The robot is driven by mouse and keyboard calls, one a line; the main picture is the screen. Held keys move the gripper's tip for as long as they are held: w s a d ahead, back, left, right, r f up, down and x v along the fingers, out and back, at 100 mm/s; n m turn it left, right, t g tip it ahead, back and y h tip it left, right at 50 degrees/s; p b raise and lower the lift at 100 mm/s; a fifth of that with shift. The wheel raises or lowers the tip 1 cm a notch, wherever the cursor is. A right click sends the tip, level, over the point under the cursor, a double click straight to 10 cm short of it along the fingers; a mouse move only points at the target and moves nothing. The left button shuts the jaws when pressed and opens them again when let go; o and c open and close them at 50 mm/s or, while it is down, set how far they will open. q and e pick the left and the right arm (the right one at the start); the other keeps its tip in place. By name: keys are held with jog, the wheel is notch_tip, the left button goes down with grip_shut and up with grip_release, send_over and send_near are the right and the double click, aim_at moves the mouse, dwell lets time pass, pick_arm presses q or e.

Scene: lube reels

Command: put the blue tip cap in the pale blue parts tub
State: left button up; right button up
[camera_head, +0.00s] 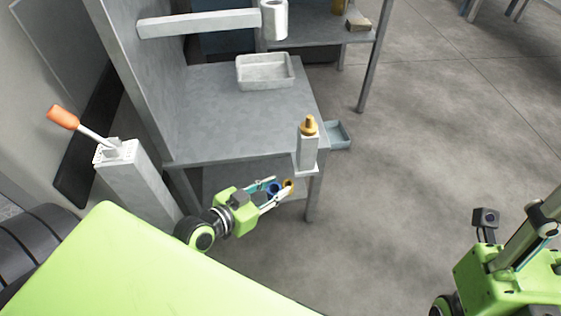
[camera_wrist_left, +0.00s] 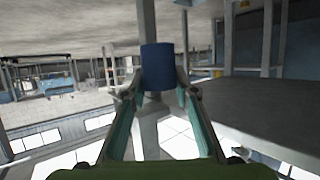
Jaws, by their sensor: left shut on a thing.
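The blue tip cap (camera_wrist_left: 157,72) is between the fingertips of my left gripper (camera_wrist_left: 160,92) in the left wrist view. In the head view the cap (camera_head: 273,188) shows as a small dark blue patch at my left gripper (camera_head: 279,190), which is shut on it. They are in front of the grey bench, below the level of its top. The pale blue parts tub (camera_head: 341,133) is beyond the bench's right edge, partly hidden by the bench corner. My right gripper (camera_head: 541,222) is partly in view at the lower right; its jaws are unclear.
A grey post with a brass-coloured top (camera_head: 308,145) stands at the bench's front right corner, between my left gripper and the tub. A grey tray (camera_head: 265,84) sits on the bench (camera_head: 225,125). An orange-handled lever (camera_head: 64,117) rises at the left. Floor to the right is clear.

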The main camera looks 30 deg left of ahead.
pick_arm(q)
jog(key=s+r+m+g+h, duration=0.2)
jog(key=r+m+h, duration=0.1)
jog(key=r, duration=1)
jog(key=s+d+r+m+g+h, duration=0.1)
jog(key=s+r+m+g+h, duration=0.1)
jog(key=r, duration=1.1)
jog(key=shift+s+d+r+m+g+h, duration=0.15)
jog(key=shift+s+d+m+g+h, duration=0.2)
jog(key=shift+s+m+h, duration=0.6)
jog(key=shift+w, duration=0.2)
